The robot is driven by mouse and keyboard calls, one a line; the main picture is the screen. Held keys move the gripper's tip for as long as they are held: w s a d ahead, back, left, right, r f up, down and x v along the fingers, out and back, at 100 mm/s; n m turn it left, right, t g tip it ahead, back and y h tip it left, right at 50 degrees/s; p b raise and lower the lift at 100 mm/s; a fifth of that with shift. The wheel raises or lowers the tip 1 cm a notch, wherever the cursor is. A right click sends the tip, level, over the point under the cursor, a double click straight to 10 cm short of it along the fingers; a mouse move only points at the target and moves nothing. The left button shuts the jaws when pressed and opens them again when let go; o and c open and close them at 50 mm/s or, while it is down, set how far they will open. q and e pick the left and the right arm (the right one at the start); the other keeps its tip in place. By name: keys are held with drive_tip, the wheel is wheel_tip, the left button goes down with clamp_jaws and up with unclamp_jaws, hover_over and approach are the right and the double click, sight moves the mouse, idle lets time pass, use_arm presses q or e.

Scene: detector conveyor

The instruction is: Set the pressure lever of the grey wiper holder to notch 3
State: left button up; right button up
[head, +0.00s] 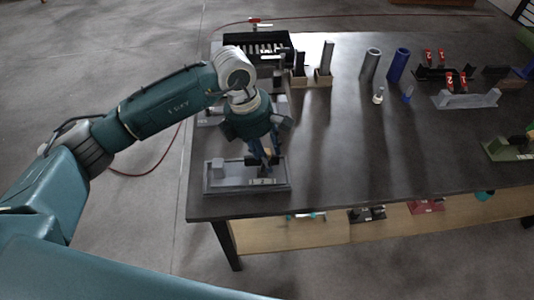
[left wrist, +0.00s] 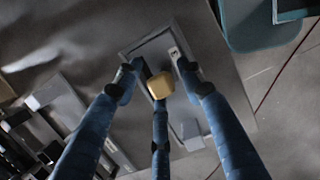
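A grey holder (head: 218,187) with a raised rim and an upright block sits at the table's front left corner. It fills the middle of the left wrist view (left wrist: 205,105). A tan lever knob (left wrist: 158,87) stands up from it on a dark stem. My left gripper (head: 265,160) points down over the holder. In the left wrist view its three fingers (left wrist: 158,82) are spread around the knob, with gaps at the two upper fingertips. Contact of the lower finger cannot be told. The notch marks are not readable. My right gripper is not in view.
Another grey fixture (head: 209,120) lies behind the holder, partly hidden by my arm. A black slotted rack (head: 235,40) stands at the back left. Grey (head: 371,64) and blue (head: 398,65) cylinders stand further right. The table's middle is clear (head: 370,150).

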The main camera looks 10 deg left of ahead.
use_arm(q)
drive_tip(key=v, duration=1.1)
drive_tip(key=shift+r, duration=0.35)
drive_tip(key=shift+w, duration=0.1)
drive_tip(key=shift+c, duration=0.3)
